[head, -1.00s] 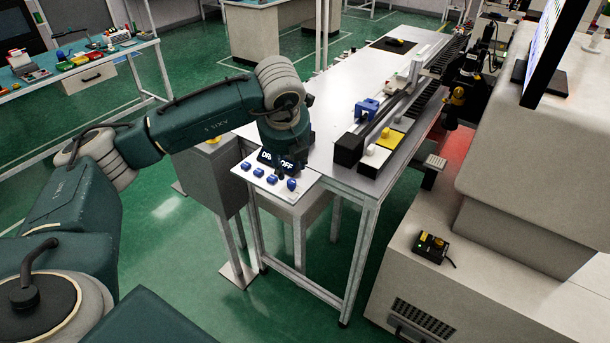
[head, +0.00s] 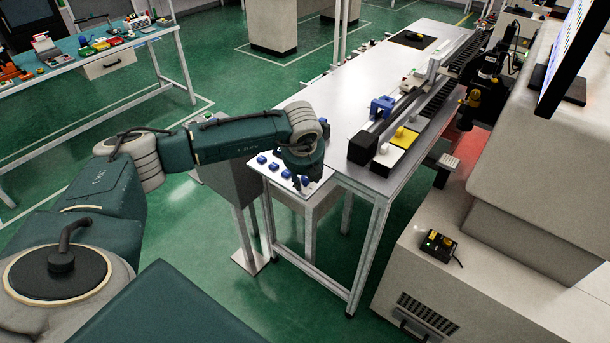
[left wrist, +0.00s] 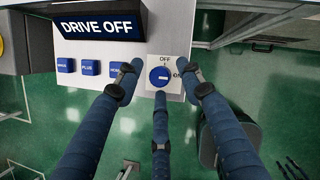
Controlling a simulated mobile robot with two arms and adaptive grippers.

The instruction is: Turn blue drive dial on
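The blue drive dial (left wrist: 160,77) sits on a white panel (left wrist: 182,48), with OFF lettered above it and ON to its right. A pale mark shows on its face, but its exact pointing is hard to tell. The display (left wrist: 99,27) reads DRIVE OFF. My left gripper (left wrist: 155,85) has three dark fingers spread around the dial, one on each side and one below. They are open, and I see no clear contact. In the head view, my left gripper (head: 303,180) hangs over the panel's right end and partly hides the dial. My right gripper is not in view.
Several blue buttons (left wrist: 90,67) lie in a row left of the dial. The panel is at the near corner of a metal table (head: 365,88) carrying a linear rail. A beige machine (head: 540,160) stands at right.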

